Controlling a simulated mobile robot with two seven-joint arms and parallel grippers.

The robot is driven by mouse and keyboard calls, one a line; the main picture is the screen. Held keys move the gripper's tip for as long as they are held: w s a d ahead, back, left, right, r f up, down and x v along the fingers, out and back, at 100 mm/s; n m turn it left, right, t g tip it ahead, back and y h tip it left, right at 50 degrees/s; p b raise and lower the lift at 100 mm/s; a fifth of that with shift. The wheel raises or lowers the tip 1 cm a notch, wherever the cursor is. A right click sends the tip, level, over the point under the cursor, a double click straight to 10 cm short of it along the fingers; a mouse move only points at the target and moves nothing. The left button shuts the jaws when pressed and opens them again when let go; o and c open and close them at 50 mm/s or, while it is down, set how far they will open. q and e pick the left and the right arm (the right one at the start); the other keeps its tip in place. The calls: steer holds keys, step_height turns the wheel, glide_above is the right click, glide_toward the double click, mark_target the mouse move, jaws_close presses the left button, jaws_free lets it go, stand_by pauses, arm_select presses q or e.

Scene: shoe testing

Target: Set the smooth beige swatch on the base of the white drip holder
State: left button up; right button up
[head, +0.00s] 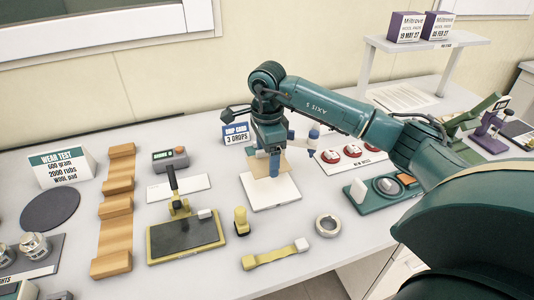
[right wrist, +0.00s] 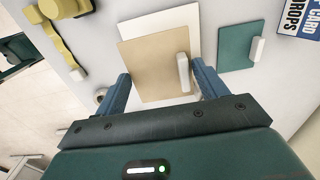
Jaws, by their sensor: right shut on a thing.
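The beige swatch (right wrist: 150,62) lies between my right gripper's blue fingers in the right wrist view, with a pale block grip (right wrist: 183,73) on it. My right gripper (head: 275,168) is shut on the swatch, pointing down over the white base of the drip holder (head: 284,196). The swatch (head: 271,187) partly covers that base in the head view. A strip of the white base (right wrist: 165,20) shows beyond the swatch in the wrist view. I cannot tell whether the swatch touches the base. My left gripper is out of view.
A teal swatch (right wrist: 237,45) with a pale grip lies beside the base. A blue drip card sign (head: 237,134) stands behind. A small blue-topped bottle (head: 313,134) is close right of the gripper. A yellow stamp-like piece (head: 241,222) and a metal ring (head: 327,225) sit nearer the front.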

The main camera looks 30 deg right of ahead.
mark_target(267, 163)
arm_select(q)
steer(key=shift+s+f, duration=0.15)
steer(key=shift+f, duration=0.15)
arm_select(e)
steer(key=shift+f, duration=0.1)
steer(key=shift+f+b, duration=0.8)
step_height(267, 163, down, 2)
steer(key=shift+f+b, duration=0.25)
steer(key=shift+b, duration=0.7)
steer(key=shift+f+b, duration=0.45)
steer(key=shift+f, duration=0.3)
arm_select(q)
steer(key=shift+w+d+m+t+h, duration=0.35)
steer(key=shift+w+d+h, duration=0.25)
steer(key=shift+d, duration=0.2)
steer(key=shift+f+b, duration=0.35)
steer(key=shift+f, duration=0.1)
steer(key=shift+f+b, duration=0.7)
steer(key=shift+b, duration=0.15)
arm_select(e)
steer(key=shift+f, duration=1.15)
steer(key=o, duration=1)
